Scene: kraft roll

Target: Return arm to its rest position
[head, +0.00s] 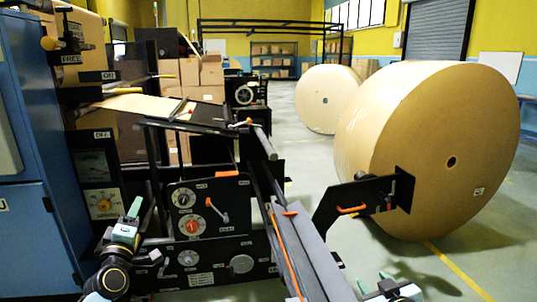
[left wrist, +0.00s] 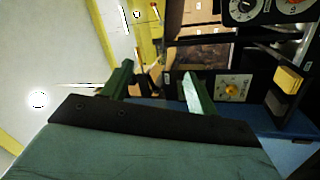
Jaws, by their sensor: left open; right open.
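My left gripper (head: 133,212) is at the lower left of the head view, in front of the black machine panel. It points upward, with nothing visible between its fingers. In the left wrist view its two green fingers (left wrist: 158,85) stand apart, with the tilted machine and dials beyond them. My right gripper (head: 376,282) shows only partly at the bottom edge of the head view, right of the grey rail. It is open, and I see nothing held in it. The rest of the right arm is out of frame.
The black machine (head: 215,215) with dials and orange levers fills the left and centre. A grey rail (head: 310,250) runs toward me. A large kraft roll (head: 400,125) stands at the right by a black bracket (head: 350,195); another roll (head: 328,98) is behind. A blue cabinet (head: 35,150) is left.

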